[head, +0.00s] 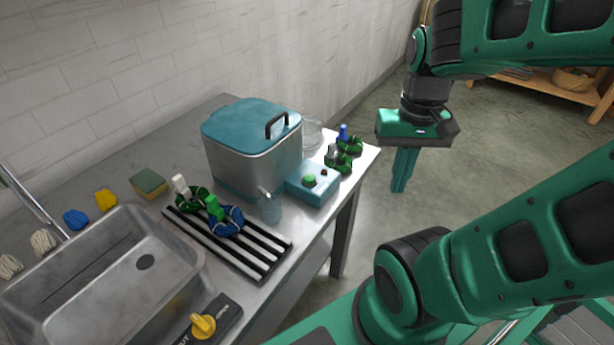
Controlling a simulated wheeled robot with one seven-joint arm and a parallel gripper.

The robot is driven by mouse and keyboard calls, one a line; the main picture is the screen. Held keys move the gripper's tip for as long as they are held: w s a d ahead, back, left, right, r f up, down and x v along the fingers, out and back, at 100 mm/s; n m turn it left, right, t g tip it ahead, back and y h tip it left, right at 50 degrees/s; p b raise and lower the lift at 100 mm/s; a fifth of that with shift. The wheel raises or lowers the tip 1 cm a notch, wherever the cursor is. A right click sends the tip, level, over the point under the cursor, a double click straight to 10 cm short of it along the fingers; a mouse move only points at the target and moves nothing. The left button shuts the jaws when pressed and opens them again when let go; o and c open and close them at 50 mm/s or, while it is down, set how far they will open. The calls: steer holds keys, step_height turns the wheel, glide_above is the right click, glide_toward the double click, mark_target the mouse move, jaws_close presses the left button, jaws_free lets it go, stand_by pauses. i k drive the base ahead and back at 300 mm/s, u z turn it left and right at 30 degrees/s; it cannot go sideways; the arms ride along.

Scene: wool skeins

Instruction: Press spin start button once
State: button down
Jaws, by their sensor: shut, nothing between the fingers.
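A light blue control box (314,186) sits against the front right of the spinner, a metal tub (250,168) with a teal lid (250,119). The box's top carries a green button (309,180) and a small dark and red knob or light (324,171). The lid is down, with a dark handle on top. My gripper (400,187) is shut and empty. It points down, to the right of the box and past the table's right edge, over the floor. Nothing covers the green button.
A clear bottle (269,206) stands left of the box. Green skeins (341,161) with tags lie behind it, near a clear jar (311,134). A striped rack (235,249) holds green and blue skeins. A sink (60,262) and yellow knob (203,325) are at left.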

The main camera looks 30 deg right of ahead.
mark_target(309, 179)
steer(key=z, duration=0.65)
steer(key=k, duration=0.65)
steer(key=z, duration=0.2)
